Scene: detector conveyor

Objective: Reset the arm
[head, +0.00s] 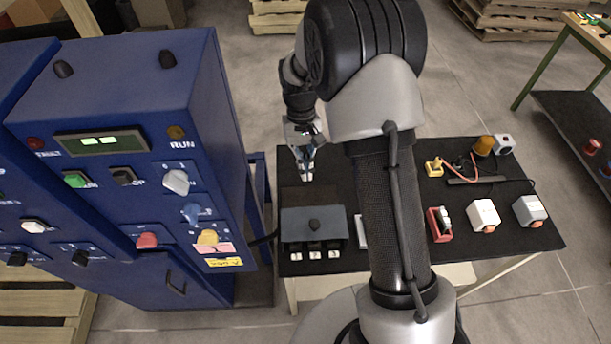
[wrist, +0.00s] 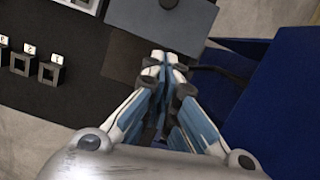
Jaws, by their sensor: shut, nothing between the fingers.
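My gripper (head: 306,176) is shut and empty in the head view. It points down above the left back part of the black table (head: 310,178), just behind the grey box with a dark knob (head: 312,222). In the wrist view the fingertips of my gripper (wrist: 165,62) are together with nothing between them. The grey box (wrist: 178,18) lies just beyond them there. My arm rises from the front middle of the head view and hides part of the table.
A blue control cabinet (head: 125,150) with knobs and a lit display stands left of the table. The table's right side holds a red-framed switch (head: 439,224), a white box (head: 484,214), a grey box (head: 529,210) and an amber lamp (head: 484,145). Pallets (head: 515,18) lie behind.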

